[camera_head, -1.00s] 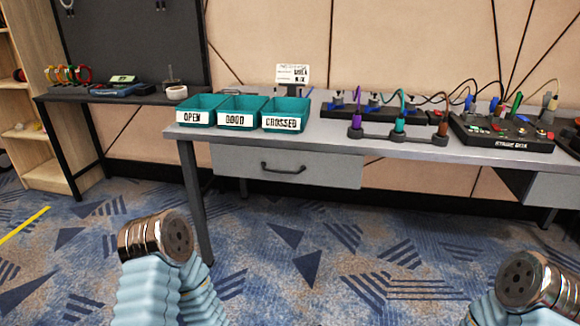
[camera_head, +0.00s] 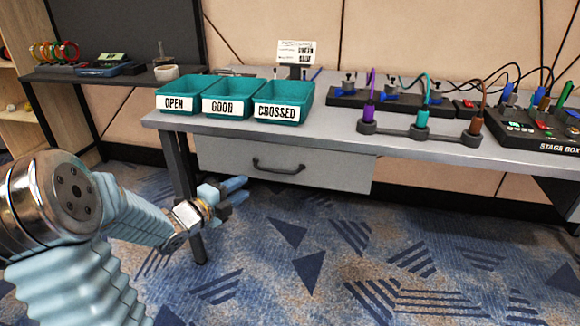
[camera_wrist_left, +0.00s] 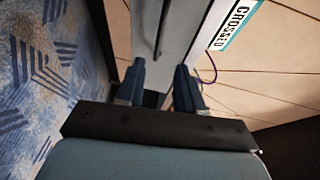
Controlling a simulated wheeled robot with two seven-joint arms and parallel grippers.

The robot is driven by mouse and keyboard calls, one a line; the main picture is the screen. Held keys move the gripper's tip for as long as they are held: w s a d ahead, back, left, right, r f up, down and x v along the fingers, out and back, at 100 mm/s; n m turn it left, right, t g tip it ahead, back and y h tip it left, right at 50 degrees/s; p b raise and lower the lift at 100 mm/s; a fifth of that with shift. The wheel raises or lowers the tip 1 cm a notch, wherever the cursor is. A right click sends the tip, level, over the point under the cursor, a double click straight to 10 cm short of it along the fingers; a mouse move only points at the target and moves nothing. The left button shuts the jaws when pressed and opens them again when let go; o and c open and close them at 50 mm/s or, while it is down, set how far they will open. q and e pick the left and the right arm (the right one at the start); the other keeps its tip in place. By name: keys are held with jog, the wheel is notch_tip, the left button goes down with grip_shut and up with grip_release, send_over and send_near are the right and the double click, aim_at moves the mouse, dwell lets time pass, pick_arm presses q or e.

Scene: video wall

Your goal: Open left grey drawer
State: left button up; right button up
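The left grey drawer (camera_head: 330,171) hangs under the grey workbench and is shut, with a dark bar handle (camera_head: 278,167) across its front. My left gripper (camera_head: 236,190) is in front of the drawer, below and to the left of the handle, and apart from it. Its two blue fingers are spread with nothing between them. In the left wrist view the fingers (camera_wrist_left: 160,82) point toward the drawer front (camera_wrist_left: 180,25), and the handle (camera_wrist_left: 163,28) runs upright in the picture ahead of the gap between them. My right gripper is not in view.
Teal bins (camera_head: 229,97) labelled OPEN, GOOD and CROSSED stand on the workbench (camera_head: 330,128) above the drawer. Cable connectors (camera_head: 420,128) and a stage box (camera_head: 530,125) are to the right. A table leg (camera_head: 182,165) stands beside my left forearm. The carpet in front is clear.

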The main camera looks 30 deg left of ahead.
aim_at(272, 171)
pick_arm(q)
jog(key=w, duration=0.4)
jog(key=w+d+f+p, duration=0.1)
jog(key=w, duration=0.3)
jog(key=w+d, duration=0.1)
jog(key=w, duration=0.4)
jog(key=shift+f, duration=0.3)
jog(key=shift+c, duration=0.5)
grip_shut()
